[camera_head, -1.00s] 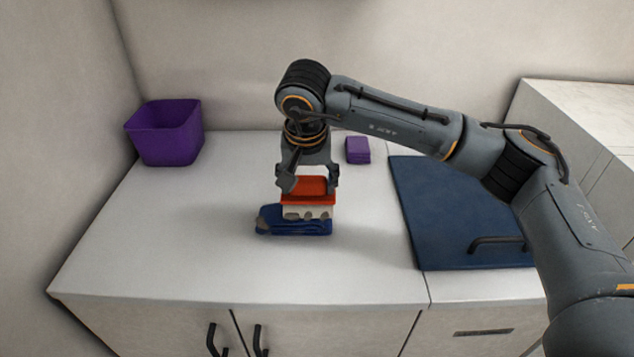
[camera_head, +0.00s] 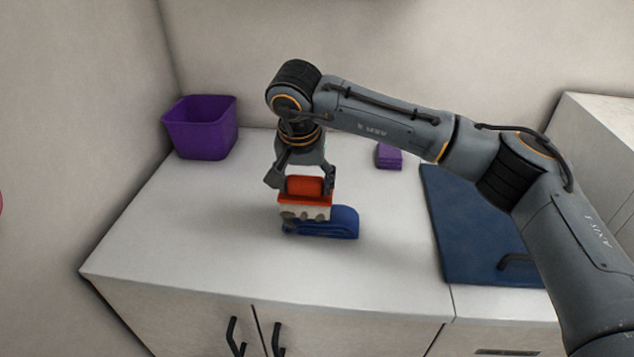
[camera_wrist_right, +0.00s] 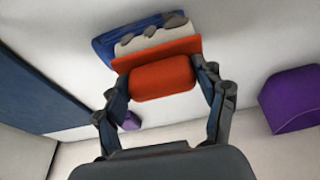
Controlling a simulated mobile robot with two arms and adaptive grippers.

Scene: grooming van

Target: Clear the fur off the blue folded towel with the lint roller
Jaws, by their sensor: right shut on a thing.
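The blue folded towel (camera_head: 343,222) lies on the white counter in the head view, and its edge shows in the right wrist view (camera_wrist_right: 104,44). My right gripper (camera_head: 302,186) is shut on the red handle of the lint roller (camera_head: 305,199), which also shows in the right wrist view (camera_wrist_right: 163,77). The roller's white part with grey-brown fur clumps is at the left part of the towel and appears to touch it. The towel's right part shows bare blue in the head view. What lies under the roller is hidden. My left gripper is not in view.
A purple bin (camera_head: 201,128) stands at the back left of the counter. A small purple block (camera_head: 389,156) sits behind and right of the towel. A dark blue mat (camera_head: 470,230) lies on the right. The counter left of the towel is clear.

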